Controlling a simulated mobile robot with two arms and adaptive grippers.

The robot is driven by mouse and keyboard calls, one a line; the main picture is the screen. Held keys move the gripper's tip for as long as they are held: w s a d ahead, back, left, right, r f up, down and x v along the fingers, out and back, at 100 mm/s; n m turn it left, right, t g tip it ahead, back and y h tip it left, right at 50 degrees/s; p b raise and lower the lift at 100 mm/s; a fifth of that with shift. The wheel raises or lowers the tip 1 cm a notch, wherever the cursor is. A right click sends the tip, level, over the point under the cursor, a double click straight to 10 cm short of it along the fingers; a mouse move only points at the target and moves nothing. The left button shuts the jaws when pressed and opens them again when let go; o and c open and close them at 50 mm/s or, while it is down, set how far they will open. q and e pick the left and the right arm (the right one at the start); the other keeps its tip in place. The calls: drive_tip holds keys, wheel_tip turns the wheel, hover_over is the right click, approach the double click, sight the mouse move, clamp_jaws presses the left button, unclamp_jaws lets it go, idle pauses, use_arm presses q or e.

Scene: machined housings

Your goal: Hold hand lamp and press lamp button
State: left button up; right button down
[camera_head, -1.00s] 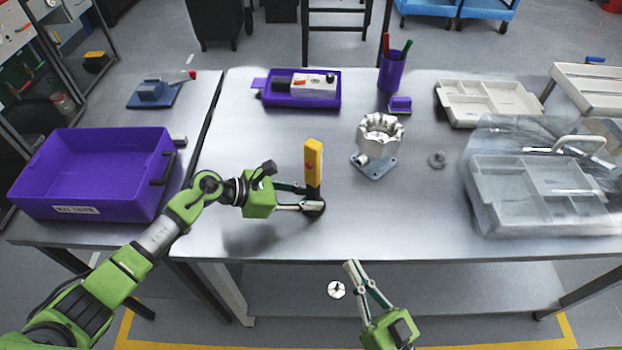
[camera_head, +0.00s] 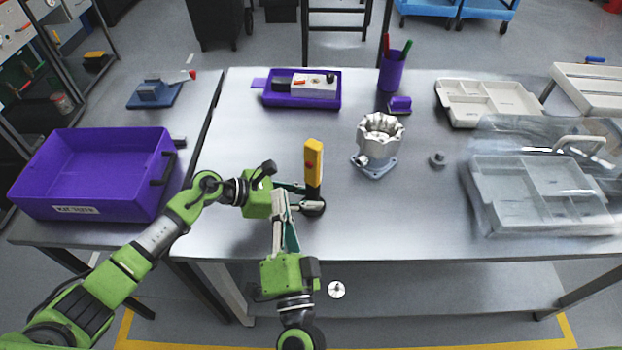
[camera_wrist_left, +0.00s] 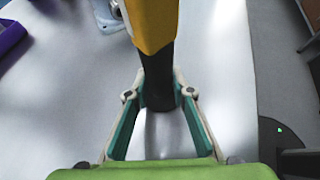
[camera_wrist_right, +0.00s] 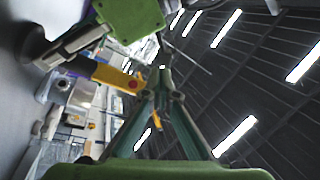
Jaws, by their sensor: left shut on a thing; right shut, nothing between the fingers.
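The hand lamp (camera_head: 313,158) is upright at the table's front, with a yellow upper part, a red button and a black lower part. My left gripper (camera_head: 314,203) is shut on its black lower part, which also shows between the fingers in the left wrist view (camera_wrist_left: 158,88). My right gripper (camera_head: 280,192) is shut and empty, left of the lamp in the head view and overlapping the left gripper there. In the right wrist view the red button (camera_wrist_right: 133,84) shows left of the fingertips (camera_wrist_right: 161,78); I see no clear contact.
A metal housing (camera_head: 380,128) stands right of the lamp. A purple bin (camera_head: 150,190) is on the left table, a purple tray (camera_head: 300,102) at the back. Grey trays (camera_head: 530,210) under clear film lie at the right. The table between lamp and housing is clear.

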drive_tip(key=w+d, duration=0.3)
drive_tip(key=w, duration=0.2)
drive_tip(key=shift+w+d, duration=0.25)
drive_tip(key=shift+d, duration=0.1)
idle(1.2)
drive_tip(key=shift+w+d, duration=0.25)
drive_tip(key=shift+w, duration=0.1)
idle(0.4)
drive_tip(key=shift+s+a, duration=0.25)
drive_tip(key=shift+s, duration=0.15)
idle(0.3)
drive_tip(key=s+a, duration=0.2)
drive_tip(key=s, duration=0.1)
drive_tip(key=s+a, duration=0.1)
drive_tip(key=s, duration=0.1)
drive_tip(key=shift+a, duration=0.15)
